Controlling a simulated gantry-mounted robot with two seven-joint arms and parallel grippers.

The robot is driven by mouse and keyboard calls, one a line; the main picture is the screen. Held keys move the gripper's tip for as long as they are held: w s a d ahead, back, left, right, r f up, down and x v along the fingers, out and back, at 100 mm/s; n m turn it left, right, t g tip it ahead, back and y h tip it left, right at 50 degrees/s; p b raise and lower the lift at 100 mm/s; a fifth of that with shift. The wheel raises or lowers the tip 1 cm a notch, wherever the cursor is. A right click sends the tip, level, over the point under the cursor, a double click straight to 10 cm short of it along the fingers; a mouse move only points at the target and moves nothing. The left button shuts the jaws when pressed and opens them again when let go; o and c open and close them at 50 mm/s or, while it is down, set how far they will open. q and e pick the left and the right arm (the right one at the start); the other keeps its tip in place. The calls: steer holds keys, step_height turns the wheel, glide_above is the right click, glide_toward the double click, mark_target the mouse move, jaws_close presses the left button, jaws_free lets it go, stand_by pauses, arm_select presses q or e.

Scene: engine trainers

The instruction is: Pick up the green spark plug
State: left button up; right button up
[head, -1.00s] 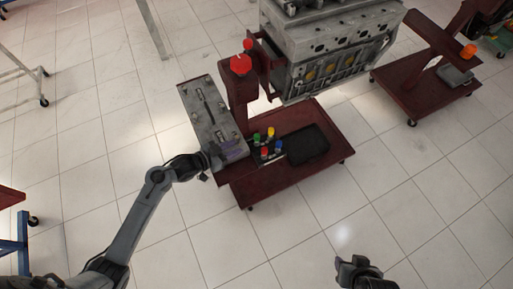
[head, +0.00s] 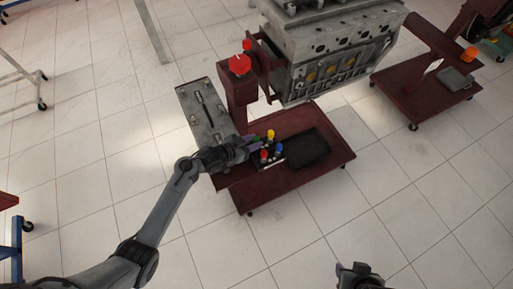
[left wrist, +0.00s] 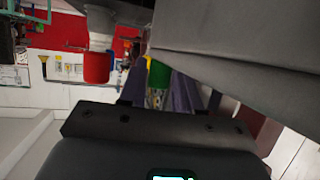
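The green spark plug (head: 257,138) stands with other colour-topped plugs on the dark red engine stand, partly hidden by my left gripper. My left gripper (head: 248,146) reaches in from the left, right beside it. In the left wrist view the green top (left wrist: 158,74) shows between the purplish fingers (left wrist: 160,94), with space around it; a grey shape hides part of the view. The fingers look apart, and I see no clear contact. My right gripper (head: 358,272) is at the bottom edge, away from the stand; its fingers are unclear.
Yellow (head: 270,134), red (head: 264,156) and blue (head: 278,149) plugs stand close around. A black tray (head: 307,149) lies to their right. A grey metal plate (head: 205,112) is behind left, and the engine block (head: 335,55) rises behind.

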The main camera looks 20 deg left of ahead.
arm_select(q)
jaws_close()
stand_by(0.5)
